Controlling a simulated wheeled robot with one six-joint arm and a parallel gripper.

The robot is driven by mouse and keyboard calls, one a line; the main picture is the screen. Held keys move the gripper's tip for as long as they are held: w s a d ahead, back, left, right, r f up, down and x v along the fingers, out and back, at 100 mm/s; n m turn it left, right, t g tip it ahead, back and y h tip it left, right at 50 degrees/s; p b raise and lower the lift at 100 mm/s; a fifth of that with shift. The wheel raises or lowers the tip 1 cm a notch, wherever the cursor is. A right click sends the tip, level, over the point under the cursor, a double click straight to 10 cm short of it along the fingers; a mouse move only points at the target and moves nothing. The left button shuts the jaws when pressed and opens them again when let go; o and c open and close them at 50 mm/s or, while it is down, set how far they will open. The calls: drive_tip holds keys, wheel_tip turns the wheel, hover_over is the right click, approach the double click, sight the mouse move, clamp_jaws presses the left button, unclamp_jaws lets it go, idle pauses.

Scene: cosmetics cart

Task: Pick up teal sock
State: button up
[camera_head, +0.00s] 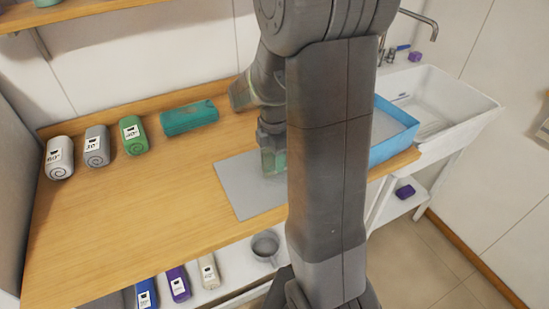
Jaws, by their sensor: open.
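My gripper (271,152) points down over a grey mat (235,185) on the wooden counter, partly hidden behind my own arm. Its jaws are open. A small greenish-teal patch shows at its fingertips; I cannot tell whether it is the teal sock or part of the gripper. A teal oblong item (190,117) lies on the counter near the back wall, left of my gripper and apart from it. I cannot tell for sure whether it is a sock. My arm hides the right part of the mat.
White (60,157), grey (97,146) and green (133,135) labelled rolls stand at the counter's left. A blue bin (397,143) and white sink (440,105) are at right. Blue, purple and cream rolls and a grey cup (265,245) are below. The counter's middle left is clear.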

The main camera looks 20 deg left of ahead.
drive_tip(key=shift+f, duration=0.15)
clamp_jaws()
